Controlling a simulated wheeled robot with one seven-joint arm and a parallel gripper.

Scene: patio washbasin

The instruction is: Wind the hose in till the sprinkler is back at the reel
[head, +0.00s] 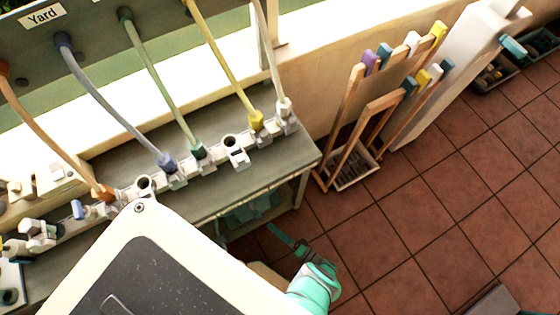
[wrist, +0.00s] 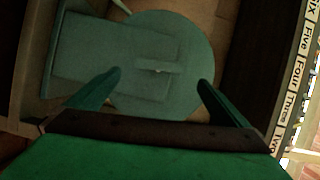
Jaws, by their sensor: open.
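In the wrist view a round dull-teal disc (wrist: 195,45) with a rectangular panel (wrist: 90,50) and a small pale bar (wrist: 158,67) fills the middle. It may be the hose reel, but I cannot be sure. My gripper (wrist: 160,80) is open, its two teal fingers apart on either side of the pale bar, with nothing seen between them. Whether they touch the disc is unclear. In the head view my gripper (head: 290,240) is beside the bench's right end, near a teal shape (head: 250,210) in shadow under the bench. I cannot make out a sprinkler.
The grey bench (head: 240,180) carries a row of pale fittings with coloured hoses, below a "Yard" label (head: 43,15). A wooden rack (head: 350,130) with coloured handles stands right of it. A numbered label strip (wrist: 295,75) shows at right in the wrist view. Tiled floor (head: 430,220) is clear.

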